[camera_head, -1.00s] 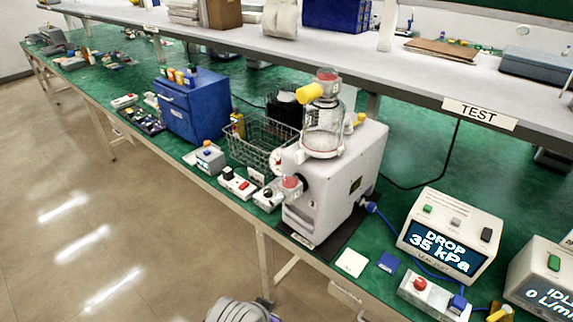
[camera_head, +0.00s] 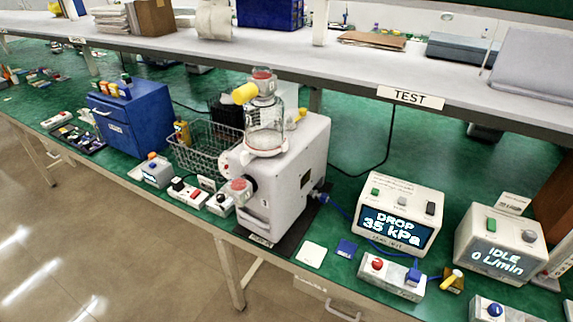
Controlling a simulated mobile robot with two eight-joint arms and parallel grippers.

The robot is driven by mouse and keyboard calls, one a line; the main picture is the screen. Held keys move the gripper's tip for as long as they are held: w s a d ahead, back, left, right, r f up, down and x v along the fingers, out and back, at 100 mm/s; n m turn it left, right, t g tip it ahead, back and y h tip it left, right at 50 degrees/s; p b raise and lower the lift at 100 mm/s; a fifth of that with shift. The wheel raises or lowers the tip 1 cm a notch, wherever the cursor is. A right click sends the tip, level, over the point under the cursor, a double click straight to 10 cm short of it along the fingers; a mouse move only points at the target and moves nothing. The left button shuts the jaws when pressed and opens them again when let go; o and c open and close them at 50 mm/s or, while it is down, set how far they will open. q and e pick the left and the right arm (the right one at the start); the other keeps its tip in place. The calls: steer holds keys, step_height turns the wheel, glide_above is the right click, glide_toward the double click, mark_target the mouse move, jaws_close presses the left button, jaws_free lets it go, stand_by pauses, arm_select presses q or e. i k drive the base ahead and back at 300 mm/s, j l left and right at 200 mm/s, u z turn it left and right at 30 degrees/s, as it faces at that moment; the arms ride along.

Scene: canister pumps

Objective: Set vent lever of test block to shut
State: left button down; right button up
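A pale grey block (camera_head: 393,278) sits on the green bench at the lower right, in front of the white box reading "DROP 35 kPa" (camera_head: 397,218). It carries a red knob (camera_head: 377,264) and a blue part (camera_head: 413,276) at its right end. A small brass block with a yellow lever (camera_head: 452,279) stands just to its right. I cannot tell for sure which of these is the vent lever, nor its setting. A blue hose runs from the white canister pump (camera_head: 290,190) towards these parts. Neither of my grippers is in view.
A second box reading "IDLE 0 L/min" (camera_head: 500,245) stands to the right. A wire basket (camera_head: 200,145) and blue drawer cabinet (camera_head: 130,118) are left of the pump. The shelf with a TEST label (camera_head: 410,97) overhangs the back. Bare bench lies behind the boxes.

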mark_target(457, 274)
steer(key=l+z, duration=0.1)
steer(key=z, duration=0.4)
steer(key=l+z, duration=0.1)
steer(key=z, duration=0.35)
steer(key=l+z, duration=0.1)
steer(key=z, duration=0.4)
steer(key=k+l, duration=0.05)
